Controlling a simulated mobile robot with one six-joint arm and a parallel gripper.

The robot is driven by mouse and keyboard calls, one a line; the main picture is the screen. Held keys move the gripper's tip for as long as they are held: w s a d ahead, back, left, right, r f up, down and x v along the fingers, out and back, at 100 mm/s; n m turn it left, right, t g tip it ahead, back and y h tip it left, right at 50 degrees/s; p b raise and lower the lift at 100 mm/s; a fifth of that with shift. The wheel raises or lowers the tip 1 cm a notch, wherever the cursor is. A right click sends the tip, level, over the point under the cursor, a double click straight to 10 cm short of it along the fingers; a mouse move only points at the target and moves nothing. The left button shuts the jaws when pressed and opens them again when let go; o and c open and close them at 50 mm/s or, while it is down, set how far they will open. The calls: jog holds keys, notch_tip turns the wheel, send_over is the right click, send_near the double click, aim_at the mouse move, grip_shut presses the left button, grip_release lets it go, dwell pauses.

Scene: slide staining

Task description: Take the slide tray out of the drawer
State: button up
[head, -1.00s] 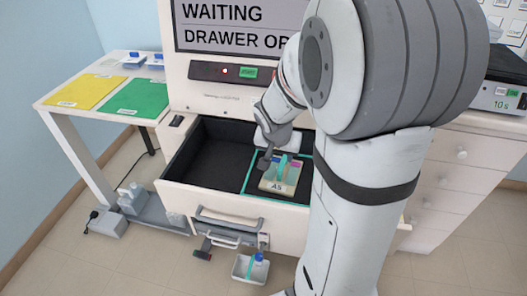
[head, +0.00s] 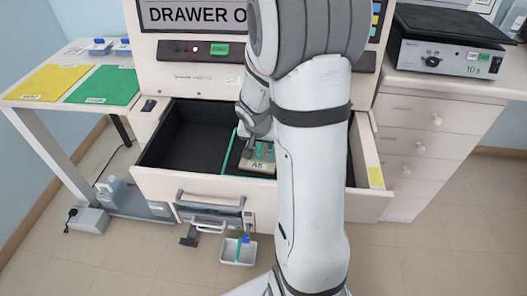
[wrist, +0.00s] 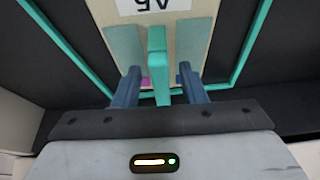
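The slide tray (head: 257,168) is a flat beige tray labelled A5. It lies in the right part of the open drawer (head: 155,180), inside a teal outline. In the wrist view the tray (wrist: 141,45) shows a raised teal handle bar (wrist: 158,60) along its middle, with teal patches on both sides. My gripper (head: 250,148) is low over the tray. In the wrist view my gripper (wrist: 158,80) is open, its blue fingers on either side of the handle with a gap on each side. My arm hides the right part of the drawer in the head view.
The left part of the drawer is empty. A side table with a yellow mat (head: 46,83) and a green mat (head: 104,87) stands at left. A device (head: 445,50) stands on the right cabinet.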

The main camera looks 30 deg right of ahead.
grip_shut()
jog(key=shift+r, duration=0.1)
dwell(0.3)
